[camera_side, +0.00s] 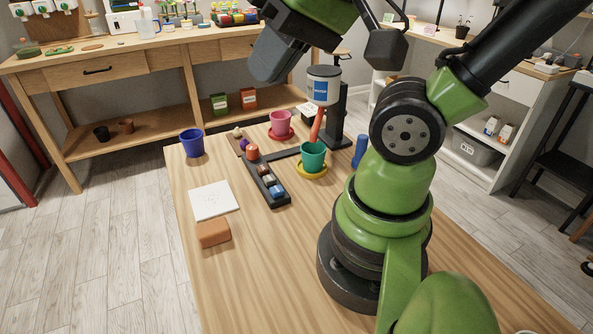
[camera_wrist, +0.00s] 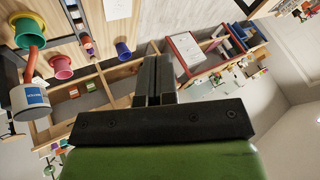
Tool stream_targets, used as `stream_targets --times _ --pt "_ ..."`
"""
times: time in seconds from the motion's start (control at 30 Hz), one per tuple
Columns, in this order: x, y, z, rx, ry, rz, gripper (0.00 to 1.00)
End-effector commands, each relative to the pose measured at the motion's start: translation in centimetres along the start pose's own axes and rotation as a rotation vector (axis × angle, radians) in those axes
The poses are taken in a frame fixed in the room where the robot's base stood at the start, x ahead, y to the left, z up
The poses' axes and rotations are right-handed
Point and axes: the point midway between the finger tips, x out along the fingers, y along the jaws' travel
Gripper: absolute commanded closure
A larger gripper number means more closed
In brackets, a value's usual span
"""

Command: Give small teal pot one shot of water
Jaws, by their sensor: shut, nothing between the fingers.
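The small teal pot (camera_side: 313,158) stands upright on a yellow saucer (camera_side: 312,174) on the wooden table. A dispenser bottle (camera_side: 323,90) with a blue label hangs on a black stand (camera_side: 336,121), and its orange-red spout (camera_side: 317,125) points down at the teal pot's mouth. I cannot see any water. In the wrist view the teal pot (camera_wrist: 31,27), the spout (camera_wrist: 31,63) and the bottle (camera_wrist: 30,103) are at the left edge. My gripper (camera_wrist: 154,76) is shut and empty, raised well away from the pot; its tips are hard to make out in the side view.
A pink pot (camera_side: 280,121) on a red saucer, a dark blue pot (camera_side: 191,143), a dark tray (camera_side: 278,200) of small items and a blue cylinder (camera_side: 360,151) stand nearby. A white sheet (camera_side: 213,200) and an orange block (camera_side: 213,234) lie in front.

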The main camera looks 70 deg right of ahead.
Motion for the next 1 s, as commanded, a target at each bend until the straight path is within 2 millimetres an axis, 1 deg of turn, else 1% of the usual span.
stream_targets --times 0.17,0.37,0.57,0.7,0.8,0.9,1.0 --pt "2.4 1.1 -0.9 0.342 -0.120 0.059 1.00" --pt "5.7 3.4 -2.4 0.886 -0.257 0.125 1.00" --pt "8.9 6.6 -3.5 1.454 -0.365 0.173 1.00" --pt "11.0 9.5 -4.0 1.858 -0.431 0.194 1.00" --pt "12.3 11.5 -4.0 2.128 -0.471 0.199 1.00" --pt "13.4 13.4 -3.9 2.356 -0.505 0.198 1.00" --pt "14.2 14.7 -3.6 2.526 -0.531 0.195 1.00"
